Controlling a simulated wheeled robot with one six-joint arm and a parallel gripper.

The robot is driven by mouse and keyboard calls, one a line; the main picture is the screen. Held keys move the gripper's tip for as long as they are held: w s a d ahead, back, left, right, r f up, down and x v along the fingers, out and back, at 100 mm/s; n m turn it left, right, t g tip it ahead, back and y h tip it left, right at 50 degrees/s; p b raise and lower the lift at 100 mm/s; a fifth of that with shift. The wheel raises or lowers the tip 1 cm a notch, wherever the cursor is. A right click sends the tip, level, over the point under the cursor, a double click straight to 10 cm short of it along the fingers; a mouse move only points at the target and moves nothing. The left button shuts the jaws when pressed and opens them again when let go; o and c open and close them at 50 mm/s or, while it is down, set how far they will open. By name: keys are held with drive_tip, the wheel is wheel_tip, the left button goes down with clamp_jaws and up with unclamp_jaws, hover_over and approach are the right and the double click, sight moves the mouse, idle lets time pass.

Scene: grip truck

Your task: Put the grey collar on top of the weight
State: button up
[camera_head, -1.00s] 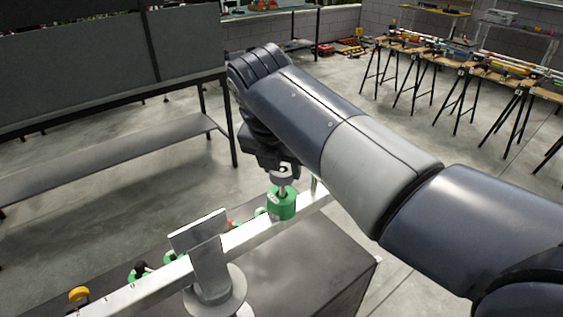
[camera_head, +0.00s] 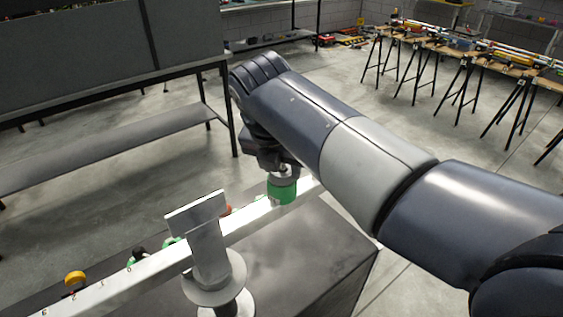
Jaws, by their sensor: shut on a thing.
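The green weight (camera_head: 283,192) sits on the metal beam, right of the beam's centre. The grey collar (camera_head: 284,173) is just above the weight, touching it or nearly so; I cannot tell if it rests fully on it. My gripper (camera_head: 279,167) is shut on the collar and points down from the end of my arm. The fingertips are small and partly hidden by the collar and my wrist.
The metal beam (camera_head: 153,269) runs diagonally across a dark cabinet (camera_head: 310,252). An upright post with a flat plate (camera_head: 196,211) stands in front. Smaller weights and an orange piece (camera_head: 75,278) sit along the left. A dark bench (camera_head: 110,150) stands behind.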

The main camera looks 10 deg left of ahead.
drive_tip(key=o, duration=1)
drive_tip(key=shift+o, duration=0.2)
drive_tip(key=p+v, duration=0.1)
drive_tip(key=v, duration=0.9)
drive_tip(key=shift+r+p, duration=0.35)
drive_tip(key=shift+p, duration=0.05)
drive_tip(key=shift+s, duration=0.1)
drive_tip(key=b+x, duration=0.2)
drive_tip(key=x, duration=0.8)
drive_tip(key=shift+f, duration=0.3)
drive_tip(key=shift+r+p, duration=0.25)
drive_tip(key=shift+p, duration=0.05)
drive_tip(key=shift+r, duration=0.6)
